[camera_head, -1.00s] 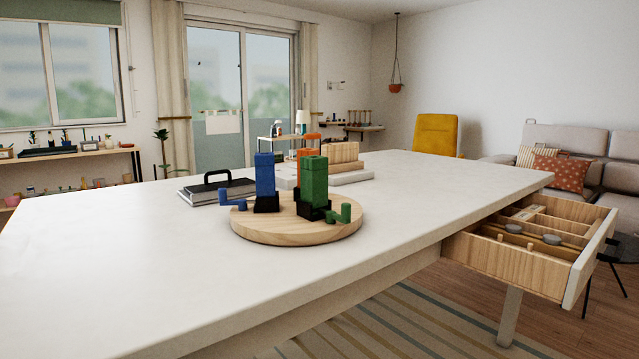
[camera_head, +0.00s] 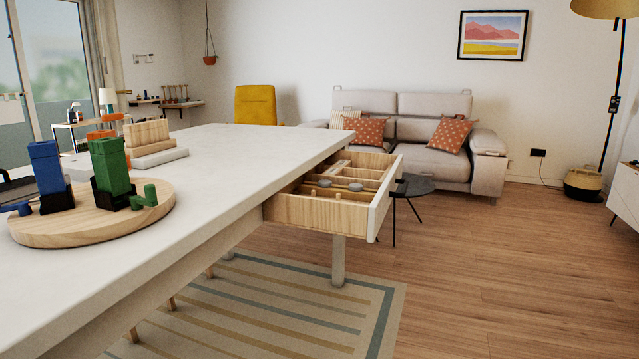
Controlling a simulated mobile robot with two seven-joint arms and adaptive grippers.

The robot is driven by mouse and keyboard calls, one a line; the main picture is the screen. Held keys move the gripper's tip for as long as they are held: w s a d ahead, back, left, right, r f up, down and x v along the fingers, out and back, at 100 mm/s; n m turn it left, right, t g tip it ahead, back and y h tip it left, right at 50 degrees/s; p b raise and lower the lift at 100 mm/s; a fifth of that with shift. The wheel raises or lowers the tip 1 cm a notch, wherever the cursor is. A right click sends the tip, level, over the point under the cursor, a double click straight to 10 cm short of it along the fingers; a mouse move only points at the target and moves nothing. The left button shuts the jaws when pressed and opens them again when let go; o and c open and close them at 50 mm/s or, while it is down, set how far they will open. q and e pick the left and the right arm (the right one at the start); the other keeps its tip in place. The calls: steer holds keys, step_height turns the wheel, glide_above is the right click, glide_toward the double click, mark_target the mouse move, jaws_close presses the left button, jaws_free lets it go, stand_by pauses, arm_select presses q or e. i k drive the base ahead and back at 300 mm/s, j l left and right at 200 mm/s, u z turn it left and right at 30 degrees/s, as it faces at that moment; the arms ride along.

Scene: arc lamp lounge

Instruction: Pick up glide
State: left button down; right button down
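Nothing in view is plainly marked as the glide. Small grey round discs (camera_head: 355,187) sit in the open drawer (camera_head: 305,212) at the right end of the white table (camera_head: 215,150); I cannot tell if one of them is the glide. Pale wooden pegs and dividers also show in the drawer. A round wooden board (camera_head: 75,233) on the table carries a blue block tower (camera_head: 49,173) and a green block tower (camera_head: 111,166) on dark bases, with small blue and green pieces beside them. Neither of my grippers is in view.
A wooden block rack (camera_head: 148,133) stands behind the board. A dark round side table (camera_head: 408,185) is just beyond the drawer, before the grey sofa (camera_head: 425,162). A striped rug (camera_head: 300,300) lies under the table. The wooden floor (camera_head: 500,270) at right is clear.

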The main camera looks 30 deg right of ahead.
mark_target(354, 188)
steer(key=l+z, duration=0.1)
steer(key=l, duration=0.5)
steer(key=i+l, duration=0.1)
steer(key=l, duration=0.45)
steer(key=l+z, duration=0.15)
steer(key=l, duration=0.45)
steer(key=i+l+z, duration=0.1)
steer(key=l, duration=0.5)
